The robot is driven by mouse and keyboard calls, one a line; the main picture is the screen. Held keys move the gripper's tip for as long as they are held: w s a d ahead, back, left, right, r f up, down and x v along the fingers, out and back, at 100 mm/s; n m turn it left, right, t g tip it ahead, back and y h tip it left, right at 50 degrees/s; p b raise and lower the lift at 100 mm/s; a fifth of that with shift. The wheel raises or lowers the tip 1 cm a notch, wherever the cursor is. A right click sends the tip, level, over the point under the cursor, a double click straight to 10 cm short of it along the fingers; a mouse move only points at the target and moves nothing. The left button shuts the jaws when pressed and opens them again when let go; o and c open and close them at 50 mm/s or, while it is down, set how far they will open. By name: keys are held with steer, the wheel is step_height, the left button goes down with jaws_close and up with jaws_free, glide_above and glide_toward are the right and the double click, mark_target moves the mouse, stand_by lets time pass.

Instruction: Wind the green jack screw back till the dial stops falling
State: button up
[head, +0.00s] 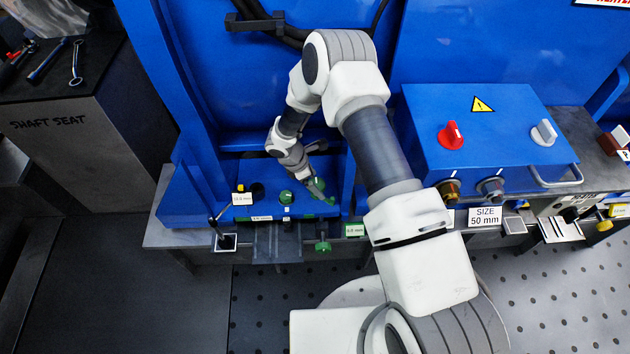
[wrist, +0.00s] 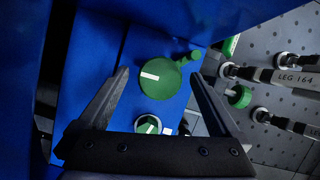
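In the wrist view a large round green knob (wrist: 160,80) with a white mark and a small side handle (wrist: 195,55) sits on a blue panel. My gripper (wrist: 159,75) is open, its two fingers apart on either side of this knob, with gaps to it. In the head view my gripper (head: 322,194) is low over the blue panel, partly covering green parts there. A smaller green knob (wrist: 148,125) with a white mark lies nearer my palm. The frames do not make clear which green part is the jack screw. No dial face can be read.
Another green knob (head: 323,247) hangs at the bench front, beside a "5.0 mm" label (head: 355,230). A blue box (head: 490,125) with red and grey knobs stands to the right. Blue uprights flank my arm. A dark bench (head: 70,110) with tools is at far left.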

steer(key=p+v, duration=0.4)
steer(key=v, duration=1.3)
steer(key=shift+a+p, duration=0.15)
steer(key=shift+p, duration=0.15)
steer(key=shift+r, duration=0.15)
stand_by(0.6)
steer(key=shift+s, duration=0.15)
stand_by(0.4)
